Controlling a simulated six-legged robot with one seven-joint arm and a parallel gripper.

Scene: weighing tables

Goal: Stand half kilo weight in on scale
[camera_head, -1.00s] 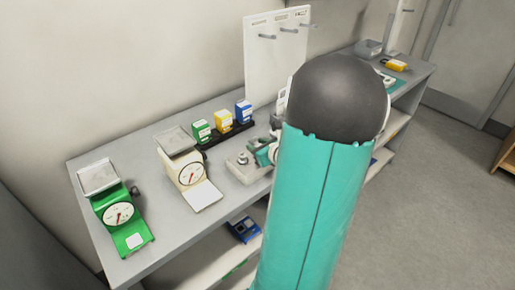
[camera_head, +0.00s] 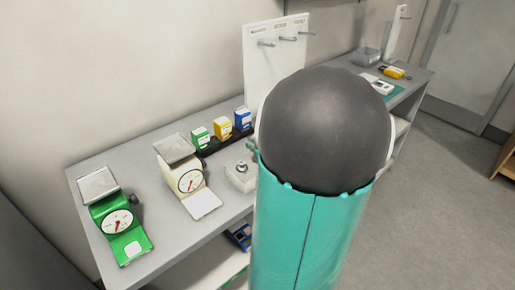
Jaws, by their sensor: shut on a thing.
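A green dial scale (camera_head: 119,222) stands at the left of the table, with a square metal pan (camera_head: 97,185) on top. A cream dial scale (camera_head: 187,179) stands to its right, also with a metal pan (camera_head: 174,149). Both pans look empty. A pale grey block (camera_head: 239,178) holding a silver knobbed weight (camera_head: 242,168) sits right of the cream scale. Its right side is hidden by my arm. My gripper is hidden behind my large teal and dark arm link, and whatever it holds cannot be seen. I cannot read which weight is the half kilo one.
A black rack with a green box (camera_head: 200,139), a yellow box (camera_head: 222,128) and a blue box (camera_head: 243,118) stands behind the block. A white pegboard (camera_head: 263,62) rises at the back. The grey table (camera_head: 150,245) is clear in front of and between the scales.

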